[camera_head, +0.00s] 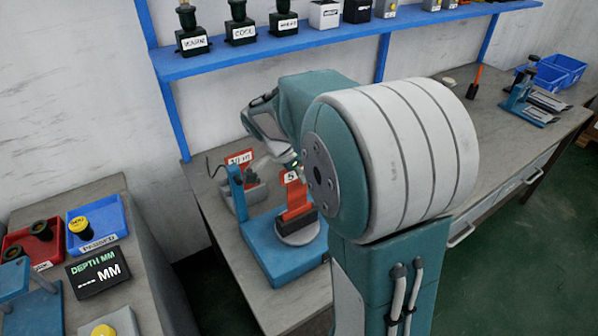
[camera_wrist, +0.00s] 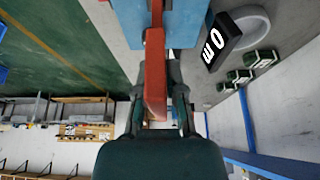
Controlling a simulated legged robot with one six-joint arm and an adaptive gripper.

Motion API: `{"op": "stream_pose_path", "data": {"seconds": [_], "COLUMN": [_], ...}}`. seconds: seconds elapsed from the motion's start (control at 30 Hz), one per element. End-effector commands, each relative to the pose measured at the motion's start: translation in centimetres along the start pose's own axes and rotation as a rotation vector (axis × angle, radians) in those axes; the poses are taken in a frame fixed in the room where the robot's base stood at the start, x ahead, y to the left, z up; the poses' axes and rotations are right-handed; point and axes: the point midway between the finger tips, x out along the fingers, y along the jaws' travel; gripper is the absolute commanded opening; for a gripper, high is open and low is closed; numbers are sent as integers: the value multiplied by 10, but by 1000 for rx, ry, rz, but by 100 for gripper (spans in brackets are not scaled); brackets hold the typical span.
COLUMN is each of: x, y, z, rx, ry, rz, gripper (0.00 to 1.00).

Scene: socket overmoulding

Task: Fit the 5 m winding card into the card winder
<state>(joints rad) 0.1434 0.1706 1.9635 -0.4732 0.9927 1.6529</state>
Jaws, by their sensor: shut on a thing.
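The orange-red 5 m winding card (camera_head: 296,196), with a white label showing a 5 at its top, stands upright over the card winder. Its lower end meets the black holder on the winder's round grey disc; I cannot tell how deep it sits. The winder's blue base (camera_head: 262,250) rests on the bench. My gripper is shut on the card, which runs between the fingers in the wrist view (camera_wrist: 155,75). In the head view my arm hides most of the gripper and part of the winder's right side.
Another red card with a white label (camera_head: 240,158) stands in a grey holder behind the winder, near a thin blue post (camera_head: 236,188). A blue shelf (camera_head: 300,48) with labelled bottles runs above. A side bench at left holds bins and a black depth display (camera_head: 97,273).

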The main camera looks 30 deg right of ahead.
Motion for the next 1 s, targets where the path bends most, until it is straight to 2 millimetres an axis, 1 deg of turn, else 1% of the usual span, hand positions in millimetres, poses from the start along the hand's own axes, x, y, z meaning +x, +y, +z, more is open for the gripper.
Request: {"op": "stream_pose_path", "data": {"seconds": [0.6, 0.63, 0.7, 1.0], "x": [12, 12, 12, 12], "y": [0, 0, 0, 0], "z": [5, 5, 5, 5], "rx": [1, 1, 1, 0], "ry": [-1, -1, -1, -1], "rz": [0, 0, 0, 0], "gripper": [0, 26, 53, 53]}}
